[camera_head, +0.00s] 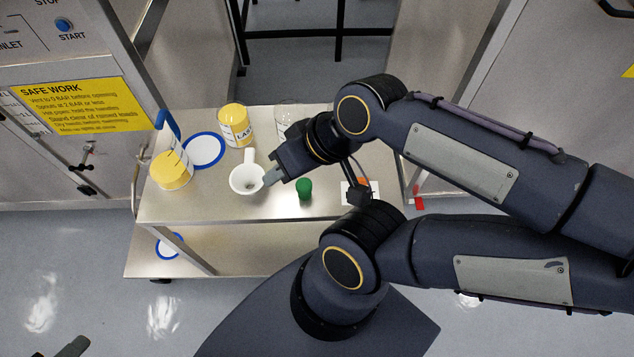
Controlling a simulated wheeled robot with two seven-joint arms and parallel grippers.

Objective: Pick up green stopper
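The green stopper (304,188) stands on the steel cart top, right of the white cup (247,180). My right gripper (271,177) reaches in from the right, above and left of the stopper and apart from it. Its grey fingertips are at the right rim of the cup. I cannot tell whether they touch the cup or how far apart they are. A dark tip at the bottom left edge looks like part of my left gripper (72,347), far from the cart; its fingers are mostly out of frame.
On the cart (215,212) stand two yellow-filled containers (235,126) (170,170), a blue-rimmed disc (204,151) and a clear glass vessel (287,116), partly behind my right arm. An orange item (363,184) lies on a white card. The cart's front strip is clear.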

